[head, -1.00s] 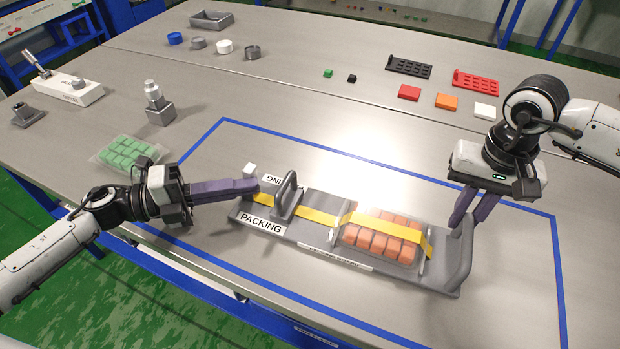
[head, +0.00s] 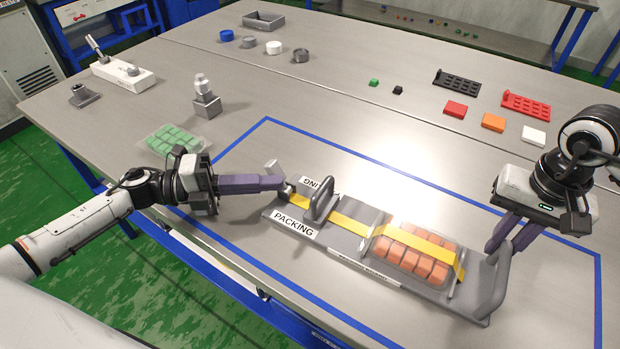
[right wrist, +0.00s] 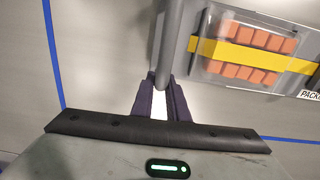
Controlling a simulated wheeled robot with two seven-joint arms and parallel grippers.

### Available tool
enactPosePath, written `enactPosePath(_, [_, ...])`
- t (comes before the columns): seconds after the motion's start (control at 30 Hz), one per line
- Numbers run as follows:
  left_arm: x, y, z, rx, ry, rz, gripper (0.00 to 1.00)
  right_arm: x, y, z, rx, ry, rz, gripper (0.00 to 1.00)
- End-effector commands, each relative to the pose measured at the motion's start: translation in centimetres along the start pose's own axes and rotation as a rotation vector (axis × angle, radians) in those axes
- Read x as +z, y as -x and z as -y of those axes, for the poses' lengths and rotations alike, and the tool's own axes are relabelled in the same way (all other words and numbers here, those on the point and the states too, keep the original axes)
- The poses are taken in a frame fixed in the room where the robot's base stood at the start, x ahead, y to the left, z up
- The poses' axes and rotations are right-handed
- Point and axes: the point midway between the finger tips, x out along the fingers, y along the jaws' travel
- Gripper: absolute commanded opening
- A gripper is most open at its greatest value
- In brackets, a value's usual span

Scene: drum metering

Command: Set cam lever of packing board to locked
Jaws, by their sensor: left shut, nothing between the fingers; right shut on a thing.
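The grey packing board (head: 345,241) lies on the table inside the blue outline, with a yellow strap (head: 350,223) across a clear pack of orange blocks (head: 415,256). A small pale upright piece, apparently the cam lever (head: 272,168), stands at the board's left end. My left gripper (head: 284,183) is shut and empty, its tips right beside that piece and partly hiding the strap's end. I cannot tell whether they touch, nor the lever's setting. My right gripper (head: 492,250) is shut on the end handle (head: 500,278); the right wrist view shows the handle (right wrist: 167,45) at its fingers (right wrist: 161,100).
An upright grey hoop (head: 321,198) stands on the board near my left gripper. A green block pack (head: 175,140) and a grey stand (head: 206,105) are further left. Red (head: 456,109), orange (head: 493,122) and white (head: 533,135) tiles lie behind.

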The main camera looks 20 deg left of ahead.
Motion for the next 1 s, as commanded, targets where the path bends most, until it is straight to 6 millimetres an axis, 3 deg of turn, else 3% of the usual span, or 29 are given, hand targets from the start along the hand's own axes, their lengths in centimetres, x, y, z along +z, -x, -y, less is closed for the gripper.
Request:
enactPosePath(0.17, [0.0,1.8,-0.2,0.006,0.003,0.003,0.0,0.0,0.1,0.1,-0.002,0.004,-0.002,0.0])
enactPosePath(0.6, [0.0,10.4,-0.1,0.004,0.002,0.002,0.0,0.0,0.1,0.1,-0.002,0.003,-0.002,0.0])
enactPosePath(0.8, [0.0,11.9,0.0,0.0,-0.001,0.001,0.0,0.0,0.1,0.1,-0.002,0.002,-0.002,0.0])
enactPosePath(1.0, [0.0,12.0,0.1,-0.001,-0.001,0.0,0.0,0.0,0.1,0.1,-0.002,0.002,-0.002,0.0])
